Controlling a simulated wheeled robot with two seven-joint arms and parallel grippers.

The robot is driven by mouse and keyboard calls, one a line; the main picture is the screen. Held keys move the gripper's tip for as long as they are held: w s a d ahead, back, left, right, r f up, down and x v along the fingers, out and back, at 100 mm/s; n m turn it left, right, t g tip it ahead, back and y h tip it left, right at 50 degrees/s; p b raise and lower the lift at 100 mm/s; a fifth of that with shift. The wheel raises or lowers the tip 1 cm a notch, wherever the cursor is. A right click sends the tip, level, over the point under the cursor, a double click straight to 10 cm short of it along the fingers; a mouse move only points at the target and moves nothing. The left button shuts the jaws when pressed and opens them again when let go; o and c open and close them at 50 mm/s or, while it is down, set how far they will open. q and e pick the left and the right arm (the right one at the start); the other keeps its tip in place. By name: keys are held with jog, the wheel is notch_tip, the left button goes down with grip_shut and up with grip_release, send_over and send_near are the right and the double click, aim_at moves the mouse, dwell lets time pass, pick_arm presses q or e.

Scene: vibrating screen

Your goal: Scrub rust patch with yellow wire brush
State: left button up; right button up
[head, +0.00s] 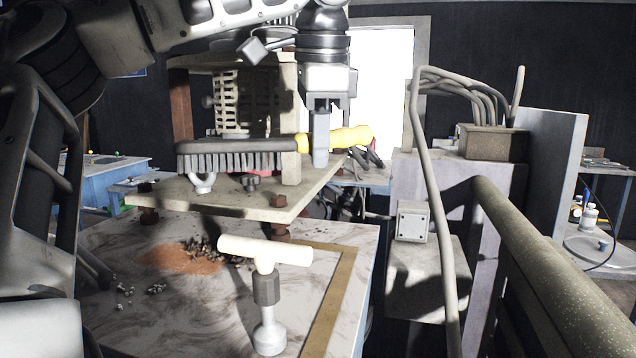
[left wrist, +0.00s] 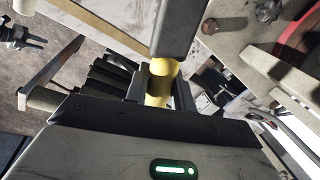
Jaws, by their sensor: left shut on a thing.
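The wire brush (head: 240,152) has a black bristle head and a yellow handle (head: 349,136). My left gripper (head: 320,150) is shut on the yellow handle. The brush is held level, bristles down, above the grey plate at the back of the table, with its head pointing left. In the left wrist view, the yellow handle (left wrist: 158,85) shows between the fingers. The orange-brown rust patch (head: 180,259) lies on the marbled tabletop, lower than the brush and nearer to me. Dark grit partly covers its right edge. My right gripper is not in view.
A cream T-handled tool (head: 266,258) stands upright on the tabletop (head: 215,325), right of the rust patch. The raised grey plate (head: 230,202) on bolts, with a wing nut, overhangs the table's back. A thick rail (head: 550,270) and a grey pipe (head: 436,200) are at right.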

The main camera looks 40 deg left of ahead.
aim_at(249, 150)
pick_arm(q)
jog(key=shift+r, duration=0.55)
jog(key=shift+a+r, duration=0.2)
jog(key=shift+a, duration=0.05)
jog(key=s+a+f, duration=0.2)
jog(key=a+f, duration=0.2)
jog(key=a, duration=0.1)
jog(key=s+a+f, duration=0.3)
jog(key=a, duration=0.2)
jog(key=s+a+f, duration=0.3)
jog(key=a+f, duration=0.1)
jog(key=a, duration=0.1)
jog(key=shift+s+f, duration=0.1)
jog(key=shift+f, duration=0.25)
